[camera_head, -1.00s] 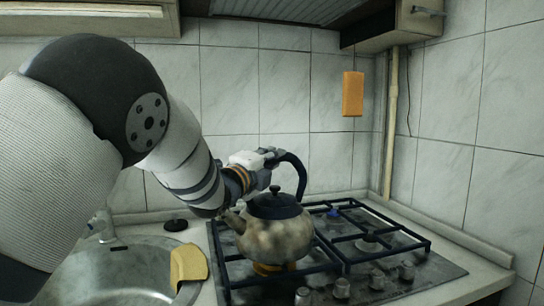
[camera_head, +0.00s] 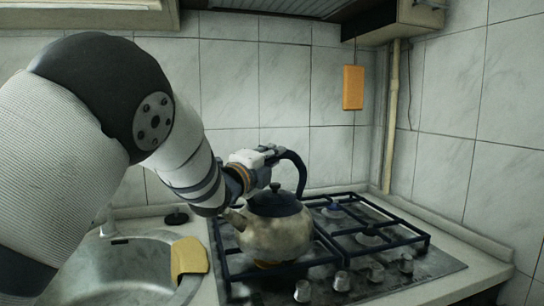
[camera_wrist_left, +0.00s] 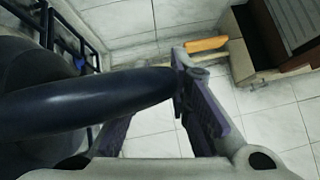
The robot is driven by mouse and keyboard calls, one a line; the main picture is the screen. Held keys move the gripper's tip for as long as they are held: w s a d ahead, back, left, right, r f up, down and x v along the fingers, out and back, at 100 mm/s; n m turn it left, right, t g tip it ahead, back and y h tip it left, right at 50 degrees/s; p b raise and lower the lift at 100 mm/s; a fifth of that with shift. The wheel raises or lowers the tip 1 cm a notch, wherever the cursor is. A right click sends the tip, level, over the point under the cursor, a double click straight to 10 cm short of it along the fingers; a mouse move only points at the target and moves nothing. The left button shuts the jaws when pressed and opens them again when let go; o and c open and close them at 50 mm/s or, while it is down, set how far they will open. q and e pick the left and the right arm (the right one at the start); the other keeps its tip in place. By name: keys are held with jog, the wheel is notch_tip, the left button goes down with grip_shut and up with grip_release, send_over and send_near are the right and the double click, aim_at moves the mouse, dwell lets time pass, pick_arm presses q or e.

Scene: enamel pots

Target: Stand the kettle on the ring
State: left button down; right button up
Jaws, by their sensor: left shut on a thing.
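The kettle (camera_head: 275,236) is a mottled cream and grey pot with a dark lid and a tall dark handle. It appears upright over the front left part of the gas hob, at the front left burner ring (camera_head: 268,264). The ring is mostly hidden beneath it, and I cannot tell whether the kettle touches it. My left gripper (camera_head: 272,156) is shut on the handle near its top. In the left wrist view the dark handle (camera_wrist_left: 90,105) runs between the fingers (camera_wrist_left: 155,110). My right gripper is not in view.
The black hob grates (camera_head: 385,232) extend right of the kettle, with several knobs (camera_head: 342,281) along the front. A sink (camera_head: 115,270) and a yellow cloth (camera_head: 188,257) lie to the left. An orange block (camera_head: 353,88) is on the tiled wall.

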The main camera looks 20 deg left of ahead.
pick_arm(q)
jog(key=c, duration=1.5)
grip_release()
jog(key=shift+r, duration=0.3)
jog(key=shift+o, duration=0.4)
jog(key=shift+f, duration=0.45)
jog(key=r+v, duration=0.1)
jog(key=v, duration=1.1)
jog(key=shift+f, duration=0.25)
